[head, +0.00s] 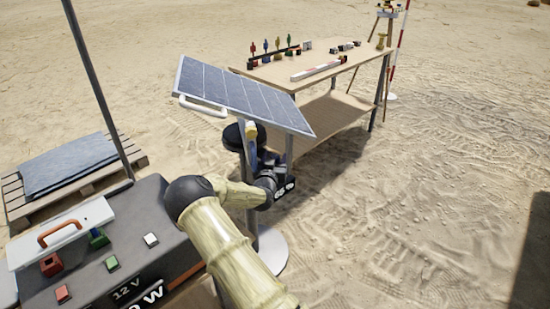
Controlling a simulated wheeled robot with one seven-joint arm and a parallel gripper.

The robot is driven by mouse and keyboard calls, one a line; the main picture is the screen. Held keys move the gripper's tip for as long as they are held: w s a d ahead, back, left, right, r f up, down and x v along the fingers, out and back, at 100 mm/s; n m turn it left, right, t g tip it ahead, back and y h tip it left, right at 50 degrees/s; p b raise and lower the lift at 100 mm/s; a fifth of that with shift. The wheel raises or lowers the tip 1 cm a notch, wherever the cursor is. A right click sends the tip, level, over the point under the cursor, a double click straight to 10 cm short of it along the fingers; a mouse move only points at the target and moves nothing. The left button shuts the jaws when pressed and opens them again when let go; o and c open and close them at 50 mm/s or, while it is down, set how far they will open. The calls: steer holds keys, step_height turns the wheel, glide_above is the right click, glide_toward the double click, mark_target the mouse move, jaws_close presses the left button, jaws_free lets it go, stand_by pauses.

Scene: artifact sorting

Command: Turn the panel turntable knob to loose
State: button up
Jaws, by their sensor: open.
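The solar panel (240,92) stands tilted on a grey post with a round pale base (274,254). My arm reaches in from the bottom of the head view. My gripper (280,187) is a dark shape below the panel, close to the post. Its fingers are hard to make out, and I cannot tell whether it touches anything.
A wooden table (368,62) with small coloured artifacts stands behind the panel. A dark power box (130,255) with an orange-handled lever and coloured blocks is at lower left. A pallet with grey slabs (70,165) lies behind it. Open sand is at right.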

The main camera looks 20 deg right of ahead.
steer(key=shift+w+d, duration=0.3)
steer(key=shift+w, duration=0.05)
steer(key=shift+c, duration=0.4)
steer(key=c, duration=0.9)
